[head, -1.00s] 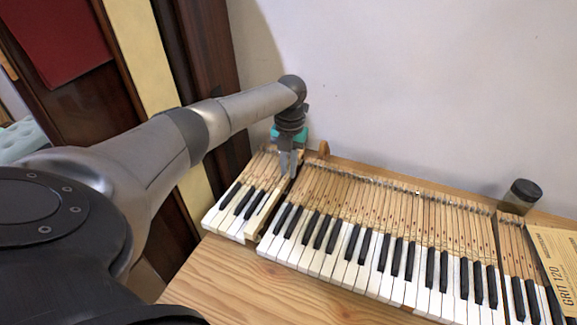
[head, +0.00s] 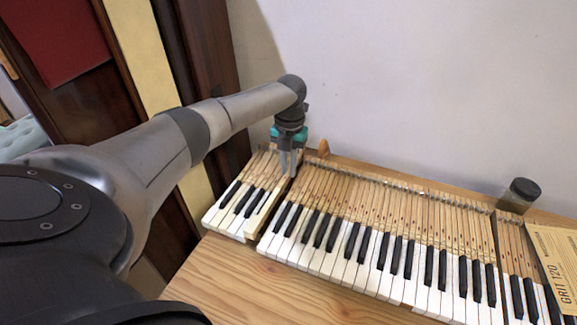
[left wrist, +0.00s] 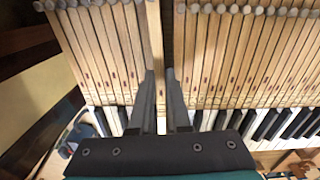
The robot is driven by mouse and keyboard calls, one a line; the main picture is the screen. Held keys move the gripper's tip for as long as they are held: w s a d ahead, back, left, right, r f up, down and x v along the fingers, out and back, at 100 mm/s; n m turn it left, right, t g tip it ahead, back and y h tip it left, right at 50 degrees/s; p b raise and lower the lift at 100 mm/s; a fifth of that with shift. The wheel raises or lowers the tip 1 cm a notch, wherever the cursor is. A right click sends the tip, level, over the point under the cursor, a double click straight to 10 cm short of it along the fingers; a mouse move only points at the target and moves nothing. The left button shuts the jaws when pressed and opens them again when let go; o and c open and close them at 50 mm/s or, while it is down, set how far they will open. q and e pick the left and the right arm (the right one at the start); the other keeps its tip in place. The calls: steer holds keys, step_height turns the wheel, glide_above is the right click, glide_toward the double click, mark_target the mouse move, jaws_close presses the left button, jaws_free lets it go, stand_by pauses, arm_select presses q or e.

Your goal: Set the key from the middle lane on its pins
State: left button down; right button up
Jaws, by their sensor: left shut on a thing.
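My left gripper (head: 289,172) points down over the back part of the keyboard, at the dark lane between the left group of keys and the long right group. Its jaws are shut on a pale wooden key (left wrist: 154,40), the one at the right edge of the left group. In the left wrist view the key runs between the fingers (left wrist: 160,76). My right gripper is not in view.
The right group of keys (head: 375,262) fills the middle of the wooden bench (head: 235,285). A small wooden piece (head: 323,148) stands just behind the gripper. The bench front is clear.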

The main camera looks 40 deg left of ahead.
arm_select(q)
steer(key=shift+f, duration=0.35)
steer(key=shift+f+b, duration=0.3)
steer(key=shift+b, duration=0.1)
steer(key=c, duration=1.2)
jaws_free()
steer(key=shift+r, duration=0.1)
steer(key=shift+r+p, duration=1.05)
steer(key=shift+p, duration=0.1)
